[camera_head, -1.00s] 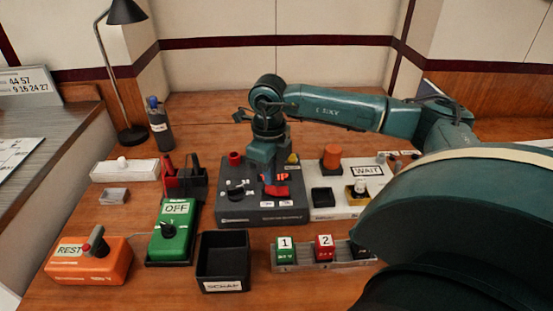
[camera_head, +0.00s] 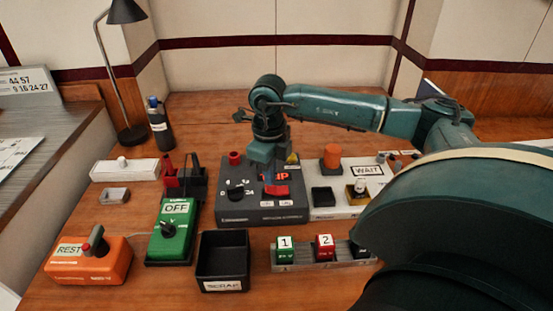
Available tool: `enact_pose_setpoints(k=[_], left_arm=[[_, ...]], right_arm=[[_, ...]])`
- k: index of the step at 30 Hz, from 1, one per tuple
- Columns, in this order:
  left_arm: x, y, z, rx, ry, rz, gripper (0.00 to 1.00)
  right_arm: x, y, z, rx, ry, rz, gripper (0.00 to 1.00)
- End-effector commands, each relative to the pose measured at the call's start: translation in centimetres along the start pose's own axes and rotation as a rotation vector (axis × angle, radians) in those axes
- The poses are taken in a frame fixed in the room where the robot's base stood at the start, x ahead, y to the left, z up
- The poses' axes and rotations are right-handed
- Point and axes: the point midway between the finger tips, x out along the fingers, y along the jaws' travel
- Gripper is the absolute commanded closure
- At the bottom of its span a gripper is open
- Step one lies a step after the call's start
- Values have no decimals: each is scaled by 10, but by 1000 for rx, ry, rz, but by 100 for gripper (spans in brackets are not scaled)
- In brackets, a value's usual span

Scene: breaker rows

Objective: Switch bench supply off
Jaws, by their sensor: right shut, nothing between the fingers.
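A dark grey box (camera_head: 240,211) stands mid-table, with a black rotary knob (camera_head: 236,189) on its left and a red rocker switch (camera_head: 276,190) on its right. Red lettering shows just behind the switch, partly hidden. The small labels are too small to read, so I cannot confirm that this is the bench supply. My right gripper (camera_head: 266,163) hangs shut and empty over the back of this box, above and behind the red switch, and seems apart from it. My left gripper is not in view.
A green box marked OFF (camera_head: 178,247), an orange box marked REST (camera_head: 112,268) and a black SCRAP bin (camera_head: 222,260) stand at front left. A white WAIT panel (camera_head: 338,210) stands to the right. A numbered block strip (camera_head: 312,266) lies in front.

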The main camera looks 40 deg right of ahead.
Motion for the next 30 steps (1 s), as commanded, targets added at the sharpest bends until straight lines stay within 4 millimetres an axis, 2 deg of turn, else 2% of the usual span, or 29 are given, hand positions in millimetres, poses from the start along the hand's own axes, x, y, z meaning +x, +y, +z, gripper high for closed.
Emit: enact_pose_setpoints(k=[30], left_arm=[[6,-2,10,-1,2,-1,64]], right_arm=[[17,0,0,0,1,0,100]])
